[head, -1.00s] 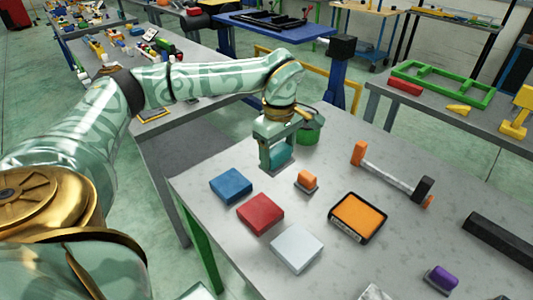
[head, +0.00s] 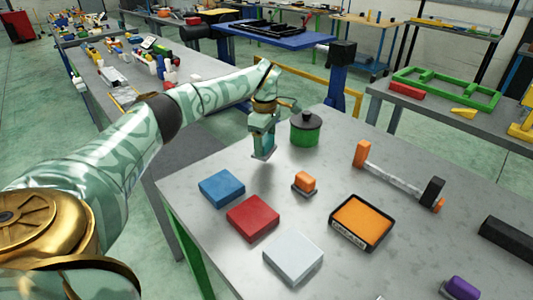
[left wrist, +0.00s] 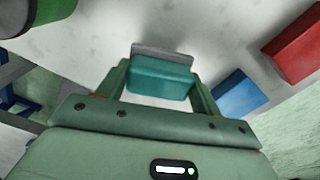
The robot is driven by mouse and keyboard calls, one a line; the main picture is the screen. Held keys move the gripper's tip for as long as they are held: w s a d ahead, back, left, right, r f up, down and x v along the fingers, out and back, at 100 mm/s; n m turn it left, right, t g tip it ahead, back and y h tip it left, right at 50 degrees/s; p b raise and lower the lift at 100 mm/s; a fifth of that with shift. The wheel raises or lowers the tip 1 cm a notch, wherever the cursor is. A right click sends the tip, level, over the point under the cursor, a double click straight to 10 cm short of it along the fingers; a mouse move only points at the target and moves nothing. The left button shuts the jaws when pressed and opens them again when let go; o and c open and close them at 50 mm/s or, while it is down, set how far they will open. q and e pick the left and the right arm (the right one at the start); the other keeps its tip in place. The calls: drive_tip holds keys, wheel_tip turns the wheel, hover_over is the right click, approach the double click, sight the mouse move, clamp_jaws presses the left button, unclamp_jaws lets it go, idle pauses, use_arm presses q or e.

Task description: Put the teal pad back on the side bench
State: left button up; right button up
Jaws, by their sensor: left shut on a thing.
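My left gripper (head: 263,150) is shut on the teal pad, at the left edge of the grey table. In the left wrist view the teal pad (left wrist: 160,77) sits between the two fingers, with a grey plate along its far side. In the head view the fingers mostly hide the pad, and it appears held above the table top. The side bench cannot be told for certain; a long bench (head: 190,103) with many small items runs along the left, behind my left arm. My right gripper is not in view.
On the grey table (head: 330,180) are a green pot (head: 305,130), blue (head: 221,188), red (head: 253,218) and white (head: 293,258) blocks, an orange pad on a plate (head: 305,182), an orange-filled tray (head: 361,221) and a bar with orange and black ends (head: 397,182). A gap separates table and left bench.

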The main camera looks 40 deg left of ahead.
sight(265, 150)
use_arm(q)
wheel_tip(265, 150, down, 4)
drive_tip(key=shift+r+b, duration=0.2)
drive_tip(key=shift+b, duration=0.45)
drive_tip(key=shift+r, duration=0.2)
drive_tip(key=o, duration=1)
drive_tip(key=shift+f, duration=0.2)
drive_tip(key=shift+c, duration=0.2)
wheel_tip(265, 150, up, 12)
drive_tip(key=p, duration=0.4)
drive_tip(key=shift+r, duration=0.2)
